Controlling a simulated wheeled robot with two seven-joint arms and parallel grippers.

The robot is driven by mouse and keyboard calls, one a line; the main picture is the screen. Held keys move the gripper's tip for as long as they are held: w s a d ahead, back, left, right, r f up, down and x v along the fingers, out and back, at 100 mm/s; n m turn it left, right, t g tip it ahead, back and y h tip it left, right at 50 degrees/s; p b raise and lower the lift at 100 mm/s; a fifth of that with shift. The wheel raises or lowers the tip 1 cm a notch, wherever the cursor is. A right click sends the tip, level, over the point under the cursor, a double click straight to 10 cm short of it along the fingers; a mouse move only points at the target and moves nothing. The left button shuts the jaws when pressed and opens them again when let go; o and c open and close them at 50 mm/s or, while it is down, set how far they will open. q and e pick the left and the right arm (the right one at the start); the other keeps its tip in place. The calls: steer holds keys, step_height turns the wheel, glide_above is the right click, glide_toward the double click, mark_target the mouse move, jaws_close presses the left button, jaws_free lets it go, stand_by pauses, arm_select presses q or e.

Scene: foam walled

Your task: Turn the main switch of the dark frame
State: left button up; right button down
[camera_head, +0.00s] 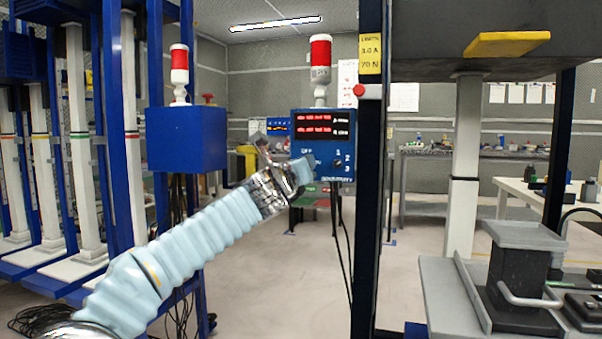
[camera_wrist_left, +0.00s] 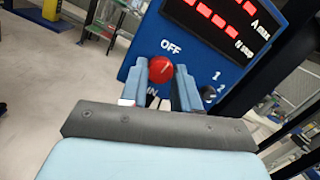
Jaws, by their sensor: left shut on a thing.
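The control box (camera_head: 346,168) is blue, with red number displays and the words OFF and SENSITIVITY. It is mounted at the dark frame (camera_head: 368,230). Its main switch is a red round knob (camera_wrist_left: 160,69) below the word OFF in the left wrist view. A light mark shows on the knob's face. My left gripper (camera_head: 303,170) reaches the lower left of the box and hides the knob in the head view. In the left wrist view its blue fingers (camera_wrist_left: 157,85) are shut on the knob, one on each side. My right gripper is in neither view.
A small black knob (camera_wrist_left: 208,93) with numbers sits right of the red one. A red and white signal lamp (camera_head: 321,72) stands above the box. Another blue box (camera_head: 187,138) hangs on the blue frame at left. Cables hang below the box. Open floor lies behind.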

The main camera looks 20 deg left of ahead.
arm_select(q)
steer(key=shift+f+n+b, duration=0.1)
steer(key=shift+n+b, duration=0.2)
steer(key=shift+n, duration=0.6)
steer(key=o, duration=1.1)
steer(key=shift+c, duration=0.2)
steer(key=s+f+b, duration=0.1)
steer(key=s+b, duration=0.3)
steer(key=s, duration=0.9)
steer(key=shift+s+a+f, duration=0.2)
steer(key=shift+s+f, duration=0.1)
steer(key=shift+s, duration=0.05)
